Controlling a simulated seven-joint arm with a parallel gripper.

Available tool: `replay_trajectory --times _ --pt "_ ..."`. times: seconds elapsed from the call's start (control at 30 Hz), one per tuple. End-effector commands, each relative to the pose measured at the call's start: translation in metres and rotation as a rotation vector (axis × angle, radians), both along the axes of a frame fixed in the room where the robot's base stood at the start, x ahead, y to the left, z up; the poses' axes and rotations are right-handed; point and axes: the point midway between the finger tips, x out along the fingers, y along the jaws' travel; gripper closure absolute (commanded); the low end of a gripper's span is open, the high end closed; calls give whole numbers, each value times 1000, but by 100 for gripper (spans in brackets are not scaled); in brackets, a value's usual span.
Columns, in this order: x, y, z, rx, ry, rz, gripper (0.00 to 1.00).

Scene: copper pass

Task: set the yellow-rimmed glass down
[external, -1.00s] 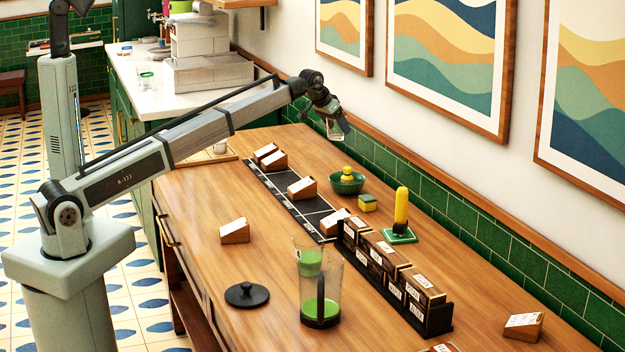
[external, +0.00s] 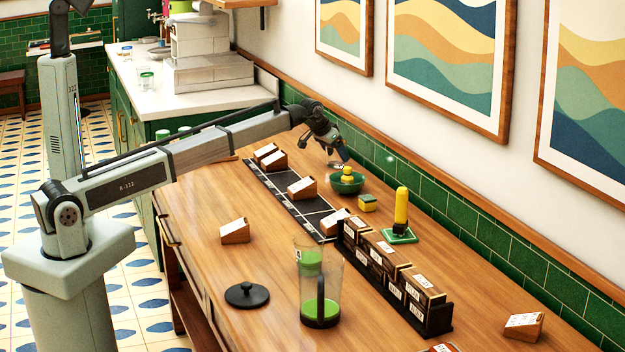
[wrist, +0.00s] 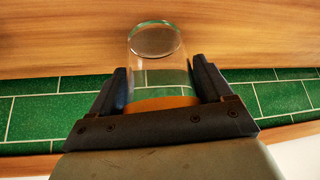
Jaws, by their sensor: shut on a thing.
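My gripper (external: 335,158) is at the far right part of the wooden table, near the green-tiled wall, just behind the green bowl. It is shut on a clear glass (wrist: 157,62). In the wrist view the glass stands out between the two fingers (wrist: 163,82), with its round end toward the wooden surface. An orange band shows low in the glass; I cannot tell whether it is the yellow rim or wood seen through it.
The green bowl (external: 346,187) with a yellow thing in it stands close to my gripper. A dark mat (external: 285,198) with several wooden card blocks lies to the left. A sponge (external: 367,203), a brush (external: 401,212) and a clear jug (external: 334,283) stand nearer the camera.

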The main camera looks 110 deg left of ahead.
Motion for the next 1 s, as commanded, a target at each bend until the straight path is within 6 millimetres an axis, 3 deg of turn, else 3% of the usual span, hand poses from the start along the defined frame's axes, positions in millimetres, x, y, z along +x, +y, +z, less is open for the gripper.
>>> replay_trajectory --times 0.27,0.3,0.47,0.77,1.0 --pt "0 0 -2 0 0 0 58" --pt "0 0 -2 0 0 0 17" --pt "0 0 -2 0 0 0 1" --pt "0 0 0 0 0 0 0" --pt "-8 -14 23 1 0 0 0"
